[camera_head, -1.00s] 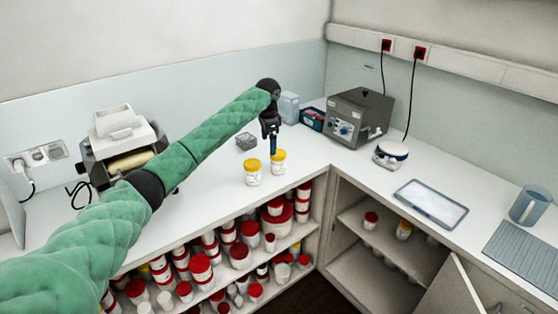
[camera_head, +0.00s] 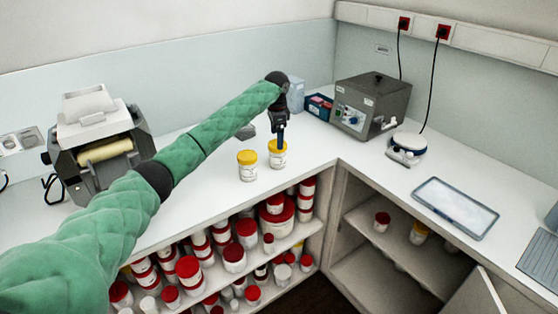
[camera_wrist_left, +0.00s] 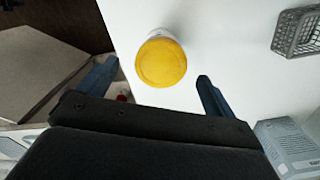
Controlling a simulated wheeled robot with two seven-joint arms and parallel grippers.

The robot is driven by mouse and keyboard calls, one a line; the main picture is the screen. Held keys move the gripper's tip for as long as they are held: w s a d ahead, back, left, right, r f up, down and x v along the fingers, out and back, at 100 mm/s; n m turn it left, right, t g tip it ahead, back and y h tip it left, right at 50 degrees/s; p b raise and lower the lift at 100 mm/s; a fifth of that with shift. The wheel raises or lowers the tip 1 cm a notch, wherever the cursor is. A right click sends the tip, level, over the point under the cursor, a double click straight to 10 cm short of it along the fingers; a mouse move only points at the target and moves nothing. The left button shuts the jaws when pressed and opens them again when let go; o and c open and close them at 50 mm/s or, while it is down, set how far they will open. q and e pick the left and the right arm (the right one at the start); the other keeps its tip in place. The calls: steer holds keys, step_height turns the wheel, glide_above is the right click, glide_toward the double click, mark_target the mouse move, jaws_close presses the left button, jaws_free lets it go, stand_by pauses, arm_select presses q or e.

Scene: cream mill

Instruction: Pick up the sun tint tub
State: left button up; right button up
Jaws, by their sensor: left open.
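Two white tubs with yellow lids stand upright side by side on the white counter in the head view, a left tub (camera_head: 247,166) and a right tub (camera_head: 278,158). Their labels are too small to read, so I cannot tell which is the sun tint tub. My left gripper (camera_head: 281,144) points down at the right tub, its fingers partly overlapping the lid. In the left wrist view one yellow lid (camera_wrist_left: 161,62) lies between the lines of the open blue fingers (camera_wrist_left: 158,72), with a gap on each side. My right gripper is out of view.
A small grey basket (camera_wrist_left: 298,32) is near the tub. A scale (camera_head: 405,149) and tray (camera_head: 455,207) lie right. Shelves below hold many red-lidded tubs (camera_head: 234,257).

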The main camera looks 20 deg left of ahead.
mark_target(278, 153)
arm_select(q)
steer(key=shift+s+f+b, duration=0.1)
steer(key=shift+f+b, duration=0.25)
steer(key=shift+f, duration=0.3)
steer(key=shift+f+p, duration=0.35)
steer(key=shift+f, duration=0.85)
steer(key=f+p, duration=0.3)
steer(key=f, duration=0.1)
steer(key=shift+w+d, duration=0.1)
steer(key=shift+w, duration=0.15)
steer(key=shift+f, duration=0.7)
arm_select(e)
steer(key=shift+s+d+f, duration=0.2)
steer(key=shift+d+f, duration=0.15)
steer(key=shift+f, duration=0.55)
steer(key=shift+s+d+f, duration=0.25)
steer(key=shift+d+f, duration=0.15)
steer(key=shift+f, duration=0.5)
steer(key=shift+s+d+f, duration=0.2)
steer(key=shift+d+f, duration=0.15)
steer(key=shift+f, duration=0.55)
arm_select(q)
steer(key=c, duration=1.2)
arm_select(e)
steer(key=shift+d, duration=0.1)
arm_select(q)
steer(key=shift+r, duration=0.2)
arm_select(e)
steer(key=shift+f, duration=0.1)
